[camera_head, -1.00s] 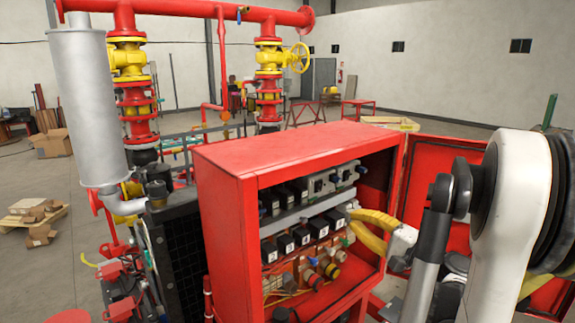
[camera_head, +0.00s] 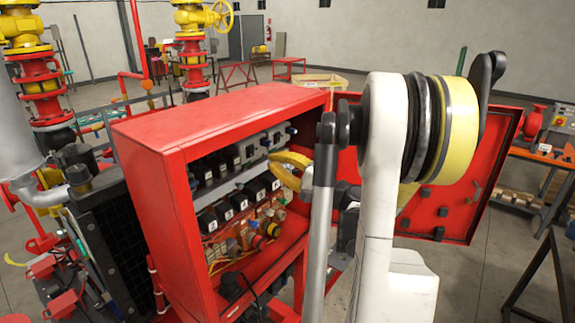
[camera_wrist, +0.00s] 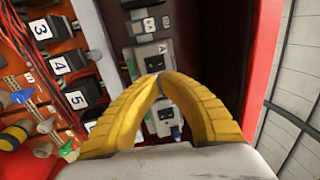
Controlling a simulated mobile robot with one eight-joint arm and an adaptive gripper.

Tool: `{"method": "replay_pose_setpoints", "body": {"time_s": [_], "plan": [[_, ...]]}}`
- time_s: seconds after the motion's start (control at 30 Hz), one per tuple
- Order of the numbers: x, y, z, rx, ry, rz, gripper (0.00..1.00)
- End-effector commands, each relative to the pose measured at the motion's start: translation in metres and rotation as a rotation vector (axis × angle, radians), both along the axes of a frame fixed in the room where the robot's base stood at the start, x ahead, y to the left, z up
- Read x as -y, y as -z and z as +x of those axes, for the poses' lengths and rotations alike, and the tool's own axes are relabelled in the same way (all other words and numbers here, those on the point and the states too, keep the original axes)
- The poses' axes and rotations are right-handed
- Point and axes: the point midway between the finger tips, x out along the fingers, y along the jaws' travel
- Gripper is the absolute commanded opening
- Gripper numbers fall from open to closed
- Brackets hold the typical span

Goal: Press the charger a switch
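Two grey units that look like the chargers sit at the right end of the upper row in the red cabinet (camera_head: 190,122). The first grey unit (camera_wrist: 151,54) is just beyond my fingertips in the wrist view. The second grey unit (camera_wrist: 164,118), with a blue part, shows between my fingers. The lettering on them is too small to read, so I cannot tell which is charger A. My gripper (camera_wrist: 161,76) has its yellow fingertips together, nothing between them. It also shows in the head view (camera_head: 272,157), inside the cabinet opening. Contact cannot be told.
Numbered black switches (camera_wrist: 56,64) fill the row below, with coloured knobs (camera_wrist: 40,125) under them. The cabinet's red side wall (camera_wrist: 253,60) is close to the gripper. The open red door (camera_head: 470,170) stands to the right, behind my arm.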

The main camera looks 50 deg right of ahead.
Motion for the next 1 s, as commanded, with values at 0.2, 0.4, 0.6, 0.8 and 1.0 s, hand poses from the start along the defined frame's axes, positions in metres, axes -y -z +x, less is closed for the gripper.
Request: {"method": "replay_pose_setpoints", "body": {"time_s": [0.2,0.4,0.6,0.8,1.0], "plan": [[-0.003,-0.008,0.04,0.0,-0.002,0.0,0.0],[-0.005,-0.01,0.059,0.0,0.0,-0.001,0.0],[-0.005,-0.01,0.062,0.0,0.0,0.0,0.0],[-0.005,-0.01,0.062,-0.001,0.0,0.0,0.0],[-0.006,-0.018,0.069,-0.11,0.0,-0.01,0.0]]}}
